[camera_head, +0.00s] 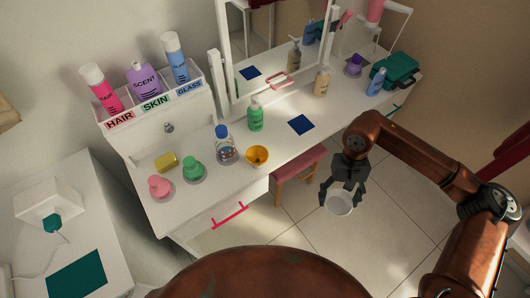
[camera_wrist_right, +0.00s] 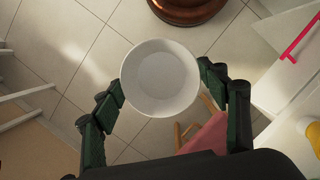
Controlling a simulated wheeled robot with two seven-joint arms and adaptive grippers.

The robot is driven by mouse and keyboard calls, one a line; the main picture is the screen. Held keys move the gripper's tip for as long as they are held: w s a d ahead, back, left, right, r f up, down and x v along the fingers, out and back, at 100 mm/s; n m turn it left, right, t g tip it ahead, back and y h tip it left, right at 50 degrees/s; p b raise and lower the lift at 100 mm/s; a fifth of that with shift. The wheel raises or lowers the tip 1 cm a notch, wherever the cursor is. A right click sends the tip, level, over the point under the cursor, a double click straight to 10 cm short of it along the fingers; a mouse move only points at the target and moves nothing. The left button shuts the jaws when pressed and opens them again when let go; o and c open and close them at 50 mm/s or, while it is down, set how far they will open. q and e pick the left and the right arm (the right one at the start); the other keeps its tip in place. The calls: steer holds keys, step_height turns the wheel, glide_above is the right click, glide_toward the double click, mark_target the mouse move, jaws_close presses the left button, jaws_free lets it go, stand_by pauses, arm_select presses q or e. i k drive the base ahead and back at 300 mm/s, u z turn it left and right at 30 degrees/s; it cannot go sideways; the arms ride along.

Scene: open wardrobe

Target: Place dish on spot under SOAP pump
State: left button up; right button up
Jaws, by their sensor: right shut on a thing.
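A white round dish (camera_head: 339,204) is held in my right gripper (camera_head: 342,190) in the head view, over the floor in front of the white vanity (camera_head: 240,183). In the right wrist view the dish (camera_wrist_right: 160,78) sits between the two fingers, its open side facing the camera. I cannot read which one says SOAP. A dark blue square (camera_head: 301,124) lies on the tabletop, to the right of the green bottle. My left gripper is not in view.
A pink stool (camera_head: 298,167) stands beneath. A teal case (camera_head: 400,70) is at the far right end.

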mark_target(267, 140)
steer(key=u, duration=3.35)
steer(key=k, duration=1)
steer(key=z, duration=1.65)
steer(key=i, duration=0.5)
